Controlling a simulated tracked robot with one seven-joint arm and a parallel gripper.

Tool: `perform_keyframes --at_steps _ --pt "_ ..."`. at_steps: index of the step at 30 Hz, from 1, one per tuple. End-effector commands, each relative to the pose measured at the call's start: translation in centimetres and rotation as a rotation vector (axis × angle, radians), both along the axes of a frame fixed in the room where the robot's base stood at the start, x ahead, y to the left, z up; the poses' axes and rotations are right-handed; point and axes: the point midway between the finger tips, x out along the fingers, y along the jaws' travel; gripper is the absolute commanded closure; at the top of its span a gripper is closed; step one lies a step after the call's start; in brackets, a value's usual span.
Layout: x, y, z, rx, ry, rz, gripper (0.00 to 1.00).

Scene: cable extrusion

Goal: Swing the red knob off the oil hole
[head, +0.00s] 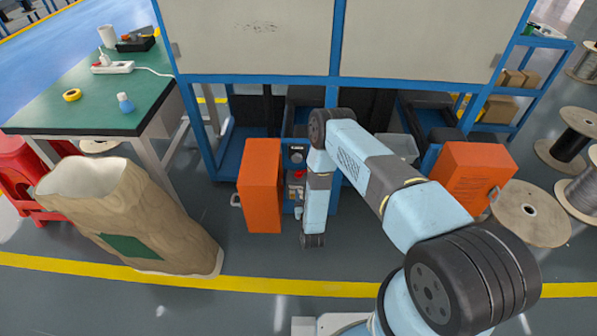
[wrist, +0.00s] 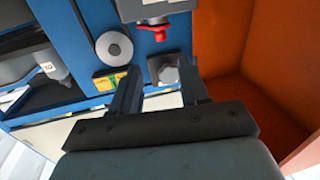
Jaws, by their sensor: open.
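The red knob (wrist: 154,27) shows at the top of the wrist view, against a grey block on the blue machine panel. Red also shows on the panel in the head view, left of my arm, but it is too small to make out. I cannot pick out the oil hole. My gripper (wrist: 160,72) is open, its two dark fingers pointing at the panel. A grey knob-like part (wrist: 165,71) appears between the fingertips; contact cannot be told. The red knob lies beyond the fingertips, apart from them. In the head view my gripper is hidden.
An orange wall (wrist: 232,45) stands close on the right. An orange cabinet door (head: 262,187) and a paper sack (head: 125,215) are left of my arm.

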Motion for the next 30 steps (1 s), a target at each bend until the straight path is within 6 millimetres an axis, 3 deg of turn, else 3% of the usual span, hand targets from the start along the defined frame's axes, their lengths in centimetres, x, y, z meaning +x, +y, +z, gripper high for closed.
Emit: perform_keyframes --at_steps 4,8,21,30 --pt "0.0 0.2 -0.3 0.0 -0.007 0.0 0.55" --pt "1.4 0.6 -0.3 0.0 -0.009 0.002 0.55" --pt "8.9 2.0 -0.3 0.0 -0.008 0.005 0.55" --pt "12.4 2.5 -0.3 0.0 -0.008 0.005 0.55"
